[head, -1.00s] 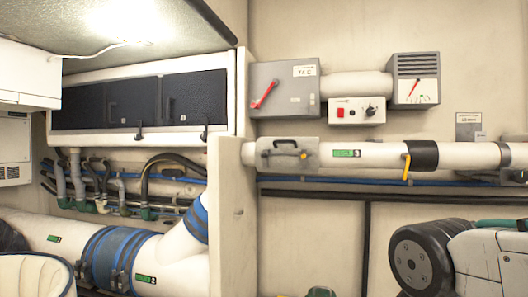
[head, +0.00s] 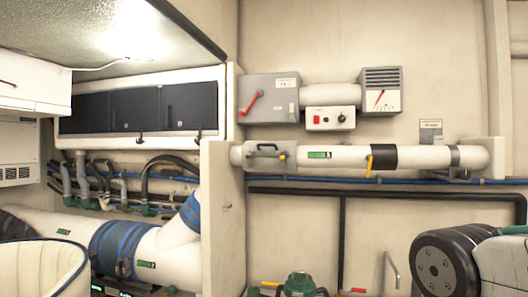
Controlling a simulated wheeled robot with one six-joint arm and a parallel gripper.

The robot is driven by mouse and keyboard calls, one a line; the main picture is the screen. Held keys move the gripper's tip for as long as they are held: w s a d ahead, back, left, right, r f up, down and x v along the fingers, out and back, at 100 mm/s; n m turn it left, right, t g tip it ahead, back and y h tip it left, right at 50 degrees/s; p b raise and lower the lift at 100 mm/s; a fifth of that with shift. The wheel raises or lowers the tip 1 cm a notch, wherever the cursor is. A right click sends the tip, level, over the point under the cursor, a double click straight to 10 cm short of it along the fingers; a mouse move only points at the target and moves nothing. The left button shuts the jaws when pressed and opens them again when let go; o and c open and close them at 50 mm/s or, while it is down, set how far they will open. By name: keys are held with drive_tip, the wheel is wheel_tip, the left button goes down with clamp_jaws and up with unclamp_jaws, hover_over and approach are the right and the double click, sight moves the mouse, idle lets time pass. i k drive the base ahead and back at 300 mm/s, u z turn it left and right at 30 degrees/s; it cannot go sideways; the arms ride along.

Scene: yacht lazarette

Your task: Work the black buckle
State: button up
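Several dark fittings show, and I cannot tell for sure which is the black buckle. Blue straps (head: 107,247) around the large white duct at lower left carry small dark buckle-like clasps (head: 123,268). A dark handle-like latch (head: 268,150) sits on the grey collar of the white wall pipe. Two small black latches hang under the dark locker doors, one at left (head: 140,139) and one at right (head: 198,136). My arm's black and pale joint (head: 440,265) shows at lower right. My gripper is out of view.
A grey box with a red lever (head: 255,102) and a gauge (head: 380,92) are on the wall. A yellow lever (head: 369,163) hangs from the white pipe (head: 425,157). A pale partition (head: 222,215) separates duct and wall. A green fitting (head: 300,285) stands low in the middle.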

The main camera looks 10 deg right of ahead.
sight(250, 157)
drive_tip(key=z, duration=0.05)
drive_tip(key=i, duration=1.15)
drive_tip(key=u, duration=0.3)
